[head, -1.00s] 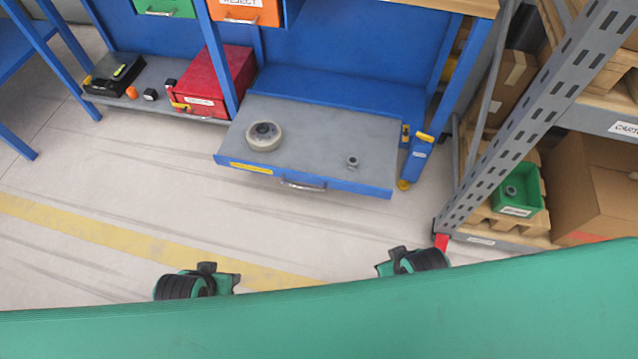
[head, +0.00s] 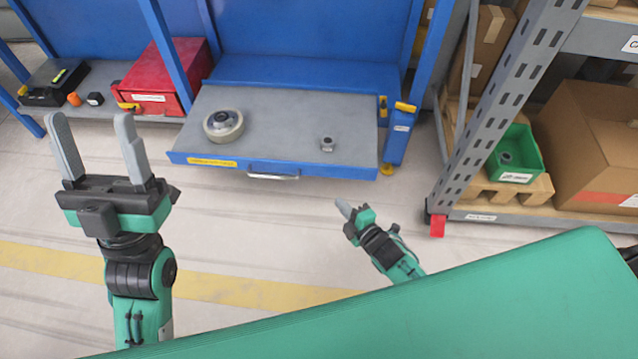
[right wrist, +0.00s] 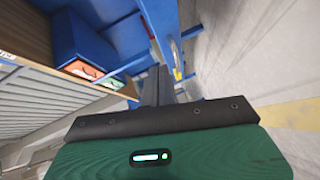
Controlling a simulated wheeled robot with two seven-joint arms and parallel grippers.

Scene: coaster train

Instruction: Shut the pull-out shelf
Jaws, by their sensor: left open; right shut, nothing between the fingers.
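The pull-out shelf (head: 285,117) is a grey tray with a blue front edge and a silver handle (head: 273,175), pulled out from the blue workbench. A round wheel (head: 223,126) and a small metal part (head: 327,144) lie on it. My left gripper (head: 95,140) is open and empty, raised to the left of the shelf in the head view. My right gripper (head: 342,206) is shut and empty, in front of and below the shelf's front edge near its right half. The right wrist view shows its dark fingers (right wrist: 157,88) together; nothing touches the shelf handle.
A red box (head: 165,75) and small items sit on the lower shelf at left. A grey rack (head: 500,110) with a green bin (head: 515,155) and cardboard boxes stands at right. The floor (head: 250,225) before the shelf is clear.

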